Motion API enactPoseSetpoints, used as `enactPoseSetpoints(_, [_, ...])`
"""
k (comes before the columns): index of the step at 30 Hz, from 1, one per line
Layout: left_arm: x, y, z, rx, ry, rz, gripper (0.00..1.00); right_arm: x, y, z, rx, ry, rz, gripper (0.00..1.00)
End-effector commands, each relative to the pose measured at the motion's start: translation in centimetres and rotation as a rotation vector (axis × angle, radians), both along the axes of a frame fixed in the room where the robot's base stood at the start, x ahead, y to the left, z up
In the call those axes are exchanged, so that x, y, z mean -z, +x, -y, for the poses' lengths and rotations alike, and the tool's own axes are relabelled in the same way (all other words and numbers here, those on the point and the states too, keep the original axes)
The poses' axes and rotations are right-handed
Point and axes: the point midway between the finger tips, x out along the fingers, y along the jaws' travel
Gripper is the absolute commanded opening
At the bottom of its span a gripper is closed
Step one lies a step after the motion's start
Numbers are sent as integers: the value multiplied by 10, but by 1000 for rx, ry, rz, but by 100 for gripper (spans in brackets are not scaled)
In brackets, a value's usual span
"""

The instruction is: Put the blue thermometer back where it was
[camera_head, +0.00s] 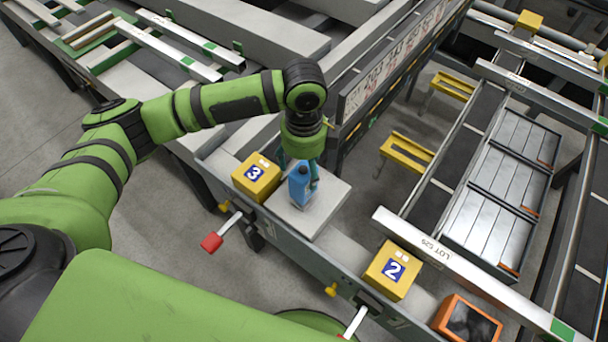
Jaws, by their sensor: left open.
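The blue thermometer (299,188) stands upright on a light grey block (332,196) on the runout table, just right of the yellow box marked 3. My left gripper (299,176) points down over it, with its fingers around the upper part of the thermometer. The jaws are open; whether a finger touches the thermometer I cannot tell. The gripper and wrist hide part of its top. My right gripper is not in view.
Yellow boxes marked 3 (256,177) and 2 (393,270) sit along the table edge. An orange-framed device (467,321) is at lower right. A red-tipped lever (212,242) sticks out at the front. A wall with numbers (385,66) rises behind the gripper.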

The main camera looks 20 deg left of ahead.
Motion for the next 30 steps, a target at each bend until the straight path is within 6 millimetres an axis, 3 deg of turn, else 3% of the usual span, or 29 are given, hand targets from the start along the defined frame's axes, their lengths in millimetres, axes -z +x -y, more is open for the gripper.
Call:
enactPoseSetpoints(6, [-45, 1, 0, 1, -1, 4, 76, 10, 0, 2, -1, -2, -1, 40])
enactPoseSetpoints(13, [-69, 0, 0, 0, -1, 0, 76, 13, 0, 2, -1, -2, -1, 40])
enactPoseSetpoints(25, [-71, -1, 1, -2, -3, -2, 76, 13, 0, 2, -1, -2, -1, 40])
enactPoseSetpoints(30, [-47, -7, 22, -59, -76, 7, 76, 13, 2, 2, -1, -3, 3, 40])
